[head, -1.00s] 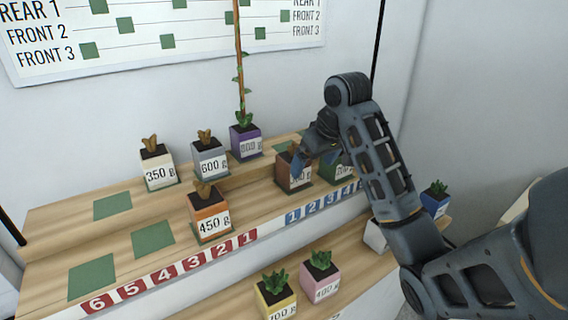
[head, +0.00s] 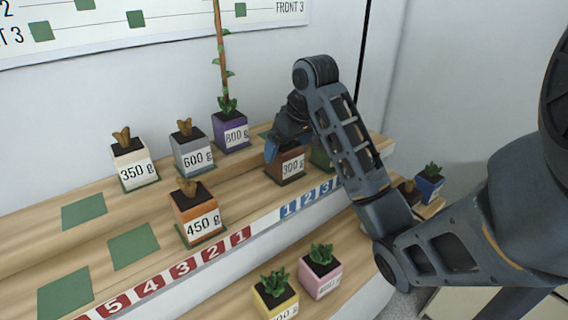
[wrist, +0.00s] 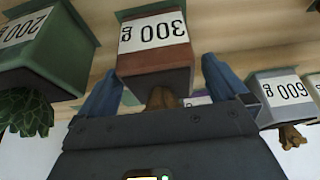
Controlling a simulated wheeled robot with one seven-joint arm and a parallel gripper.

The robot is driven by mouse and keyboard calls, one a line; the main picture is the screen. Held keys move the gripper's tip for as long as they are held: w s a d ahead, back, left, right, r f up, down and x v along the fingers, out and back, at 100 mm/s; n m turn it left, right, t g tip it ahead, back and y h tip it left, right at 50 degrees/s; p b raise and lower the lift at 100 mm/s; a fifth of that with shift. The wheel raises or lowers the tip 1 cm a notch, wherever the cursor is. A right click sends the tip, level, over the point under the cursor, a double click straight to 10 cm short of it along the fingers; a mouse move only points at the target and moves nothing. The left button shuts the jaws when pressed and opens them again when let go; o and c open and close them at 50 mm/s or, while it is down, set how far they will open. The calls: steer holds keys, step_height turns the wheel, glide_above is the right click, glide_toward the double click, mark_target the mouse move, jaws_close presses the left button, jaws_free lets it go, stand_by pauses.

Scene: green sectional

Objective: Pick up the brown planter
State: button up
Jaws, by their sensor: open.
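The brown planter (head: 286,168), labelled 300 g, stands upright on the wooden shelf, right of the middle in the head view. My gripper (head: 284,146) is over its top and hides the plant and upper part. In the wrist view, which is upside down, the brown planter (wrist: 155,72) lies between the two blue fingers of my gripper (wrist: 162,68). The fingers are open, one on each side near its rim. A gap shows at the right finger; contact at the left one is unclear.
A green planter (wrist: 45,50) labelled 200 g stands close beside it. Purple (head: 231,137), grey (head: 193,155), white (head: 133,165) and orange (head: 199,219) planters stand to the left. Yellow (head: 277,300) and pink (head: 320,278) planters are on the lower step. A blue planter (head: 429,186) is at right.

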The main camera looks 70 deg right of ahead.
steer(key=x, duration=0.4)
steer(key=shift+w+d+f+p, duration=0.2)
steer(key=shift+d+f+p, duration=0.05)
steer(key=shift+f+p, duration=0.1)
steer(key=shift+c, duration=0.3)
steer(key=shift+r, duration=0.1)
steer(key=c, duration=0.9)
steer(key=shift+c, duration=0.7)
steer(key=shift+r, duration=0.15)
